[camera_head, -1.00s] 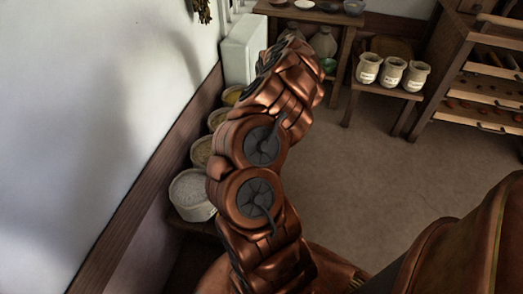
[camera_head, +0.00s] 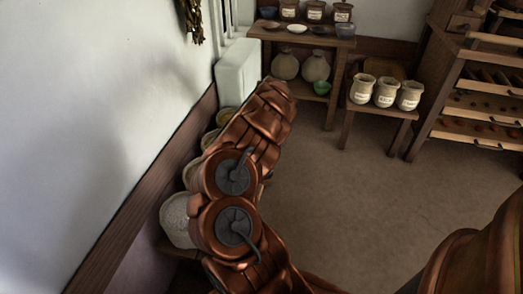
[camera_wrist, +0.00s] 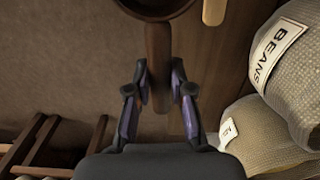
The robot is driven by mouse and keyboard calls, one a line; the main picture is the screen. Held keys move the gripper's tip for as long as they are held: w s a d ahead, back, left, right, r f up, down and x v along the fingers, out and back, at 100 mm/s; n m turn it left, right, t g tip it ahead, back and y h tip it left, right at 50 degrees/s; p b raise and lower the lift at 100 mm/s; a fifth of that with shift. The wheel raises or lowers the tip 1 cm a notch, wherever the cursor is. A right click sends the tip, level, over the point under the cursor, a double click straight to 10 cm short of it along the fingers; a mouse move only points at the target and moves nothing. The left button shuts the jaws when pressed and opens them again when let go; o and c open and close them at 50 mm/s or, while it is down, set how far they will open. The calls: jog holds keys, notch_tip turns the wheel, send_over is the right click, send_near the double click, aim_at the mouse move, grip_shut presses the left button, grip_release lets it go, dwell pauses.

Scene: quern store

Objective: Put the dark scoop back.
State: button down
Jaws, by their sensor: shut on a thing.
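The dark scoop (camera_wrist: 158,62) shows at the top of the wrist view. Its straight brown handle points down between the fingers, and its round dark bowl is cut off by the top edge. My gripper (camera_wrist: 159,78) is shut on the handle, one finger at each side. In the head view my arm hides the gripper and the scoop. I cannot tell from the wrist view whether the scoop touches the wooden surface (camera_wrist: 215,60) behind it.
A lighter wooden handle (camera_wrist: 213,10) is close right of the scoop. A sack labelled BEANS (camera_wrist: 290,70) and another sack (camera_wrist: 250,135) crowd the right. Round tubs (camera_head: 178,222) line the left wall. A low bench (camera_head: 385,108) holds jars. The floor (camera_head: 340,200) is clear.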

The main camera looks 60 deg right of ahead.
jog(key=shift+w+d+f+b, duration=0.2)
jog(key=shift+w+d+b, duration=0.55)
jog(key=shift+w+d, duration=0.55)
jog(key=shift+w+d+f+b, duration=0.2)
jog(key=shift+w+d+b, duration=0.5)
jog(key=shift+w+d, duration=0.5)
jog(key=shift+w+d+f, duration=0.15)
jog(key=shift+w+d, duration=0.15)
jog(key=shift+w, duration=0.35)
jog(key=shift+w+d+b, duration=0.25)
jog(key=shift+d+b, duration=0.1)
jog(key=shift+d, duration=0.05)
jog(key=shift+w+d, duration=0.4)
jog(key=shift+w, duration=0.2)
jog(key=shift+w+b, duration=0.2)
jog(key=shift+b, duration=0.1)
jog(key=shift+f+b, duration=0.9)
jog(key=shift+f, duration=0.8)
jog(key=shift+f, duration=0.15)
jog(key=c, duration=1)
grip_release()
